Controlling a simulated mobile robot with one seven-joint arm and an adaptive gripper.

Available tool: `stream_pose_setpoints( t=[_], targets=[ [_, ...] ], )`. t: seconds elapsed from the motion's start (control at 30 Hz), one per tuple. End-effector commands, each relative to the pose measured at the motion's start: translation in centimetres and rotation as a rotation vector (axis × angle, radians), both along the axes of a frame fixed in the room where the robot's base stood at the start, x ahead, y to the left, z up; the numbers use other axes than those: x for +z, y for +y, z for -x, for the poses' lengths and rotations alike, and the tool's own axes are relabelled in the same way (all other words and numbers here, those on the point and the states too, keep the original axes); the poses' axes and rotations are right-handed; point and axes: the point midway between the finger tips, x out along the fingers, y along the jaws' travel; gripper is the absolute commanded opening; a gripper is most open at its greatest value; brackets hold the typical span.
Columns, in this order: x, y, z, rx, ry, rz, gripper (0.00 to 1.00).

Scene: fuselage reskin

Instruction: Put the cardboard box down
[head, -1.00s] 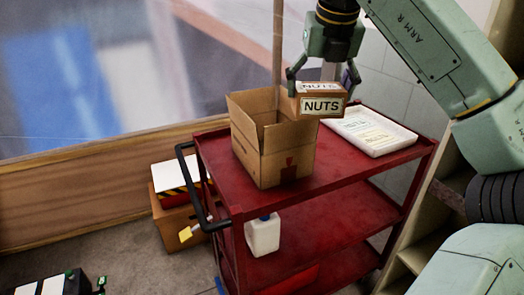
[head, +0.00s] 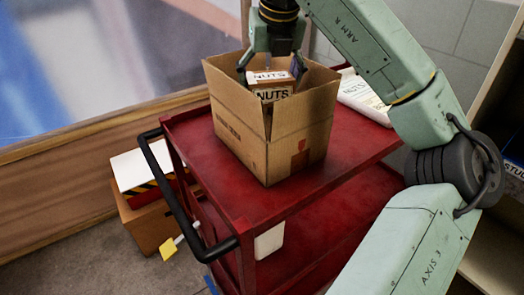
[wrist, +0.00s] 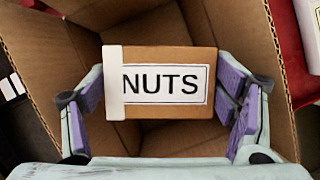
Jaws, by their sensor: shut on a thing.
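The small cardboard box labelled NUTS (head: 272,88) is held in my gripper (head: 272,72), at the mouth of a larger open cardboard box (head: 240,125). In the wrist view the NUTS box (wrist: 165,130) sits between the two purple-padded fingers of my gripper (wrist: 162,105). The large box's walls (wrist: 50,65) surround it. The NUTS box's lower part is hidden by the large box's front wall in the head view. The large box stands upright on the red cart's top (head: 345,150).
A white tray (head: 365,95) with a paper lies on the cart behind the large box. A black handle (head: 180,205) is at the cart's left. A white container (head: 268,240) stands on the lower shelf.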

Motion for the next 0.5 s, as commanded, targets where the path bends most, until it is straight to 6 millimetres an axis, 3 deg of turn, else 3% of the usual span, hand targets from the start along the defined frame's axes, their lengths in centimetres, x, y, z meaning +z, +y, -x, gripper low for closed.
stream_pose_setpoints(
  t=[0.3, 0.5],
  targets=[
    [-5.2, 0.1, 0.0, 0.002, 0.000, -0.001, 0.26],
    [-7.3, 0.1, 0.0, 0.001, -0.001, -0.002, 0.26]
  ],
)
